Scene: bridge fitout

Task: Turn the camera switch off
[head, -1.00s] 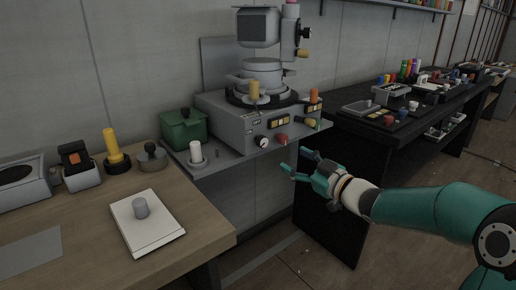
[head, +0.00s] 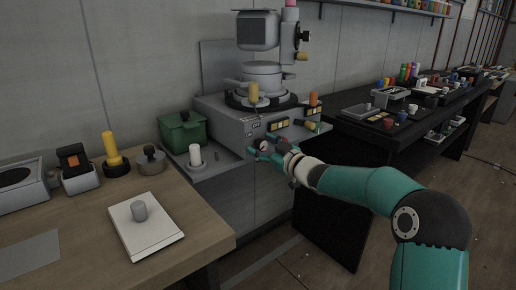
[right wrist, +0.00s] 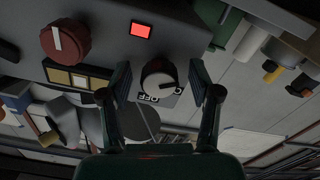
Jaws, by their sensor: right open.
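The camera switch is a round dark knob (right wrist: 158,80) with a white pointer line, on the front panel of a grey machine (head: 222,122). A label plate with lettering that looks like OFF lies beside it in the right wrist view. My right gripper (right wrist: 159,88) is open, with one finger on each side of the knob; I cannot tell whether the fingers touch it. In the head view my right gripper (head: 258,149) is at the machine's front and hides the knob. My left gripper does not show.
A lit red square (right wrist: 142,30) and a red knob (right wrist: 66,42) are close to the switch. A wooden table (head: 195,245) with a white pad (head: 155,232) stands at the left. A green box (head: 182,132) sits beside the machine. A dark bench (head: 350,130) stands at the right.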

